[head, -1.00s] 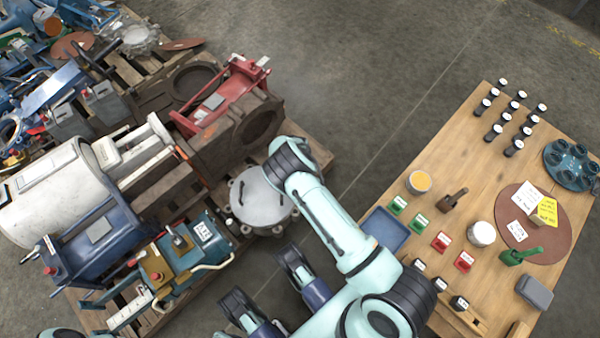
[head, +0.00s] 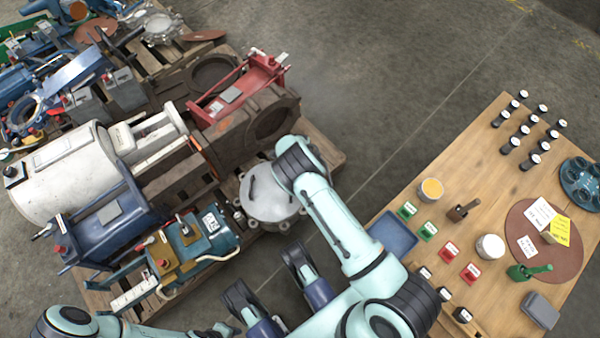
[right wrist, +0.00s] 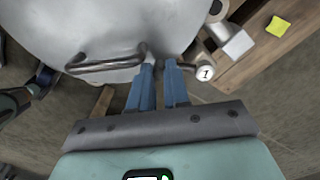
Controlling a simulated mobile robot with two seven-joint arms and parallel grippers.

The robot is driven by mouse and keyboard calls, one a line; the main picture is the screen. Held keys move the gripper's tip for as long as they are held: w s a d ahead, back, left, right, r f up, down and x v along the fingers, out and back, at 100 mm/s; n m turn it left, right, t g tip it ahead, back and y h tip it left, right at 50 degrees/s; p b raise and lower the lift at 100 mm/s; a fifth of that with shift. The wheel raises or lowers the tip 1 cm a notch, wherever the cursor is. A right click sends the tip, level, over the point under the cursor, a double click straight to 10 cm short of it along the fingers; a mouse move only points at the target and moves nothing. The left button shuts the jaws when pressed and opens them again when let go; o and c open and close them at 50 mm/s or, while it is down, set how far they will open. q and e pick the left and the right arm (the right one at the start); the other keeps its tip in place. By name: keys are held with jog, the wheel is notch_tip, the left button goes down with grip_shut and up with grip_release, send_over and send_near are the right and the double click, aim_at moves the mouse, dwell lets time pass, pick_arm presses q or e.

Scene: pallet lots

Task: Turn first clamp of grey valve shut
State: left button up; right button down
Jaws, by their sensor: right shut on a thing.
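The grey valve (head: 264,205) is a round lid-like body with a bar handle and small clamps around its rim, at the right edge of the pallet. In the right wrist view its grey face (right wrist: 100,25) fills the upper left. The first clamp (right wrist: 204,73), its end marked "1", sits at the rim. My right gripper (right wrist: 163,68) is shut on this clamp's lever, between the rim and the marked end. In the head view my right arm hides that gripper and part of the valve. My left gripper (head: 268,270) is open and empty, below the valve in the picture.
The pallet (head: 325,150) carries a white cylinder (head: 65,170), a red frame (head: 240,90), a brown housing (head: 225,145) and blue units beside the valve. A wooden table (head: 480,190) with small parts stands right. Bare floor (head: 400,90) lies between.

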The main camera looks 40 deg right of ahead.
dwell(0.4)
jog(key=c, duration=1.1)
grip_release()
pick_arm(q)
jog(key=w+d+r+t+p, duration=0.1)
jog(key=w+r+p, duration=0.3)
jog(key=w, duration=0.4)
jog(key=shift+r+m+t, duration=0.3)
jog(key=shift+r+t, duration=0.15)
jog(key=shift+t, duration=0.45)
pick_arm(e)
notch_tip(320, 180, up, 13)
jog(key=shift+r, duration=0.2)
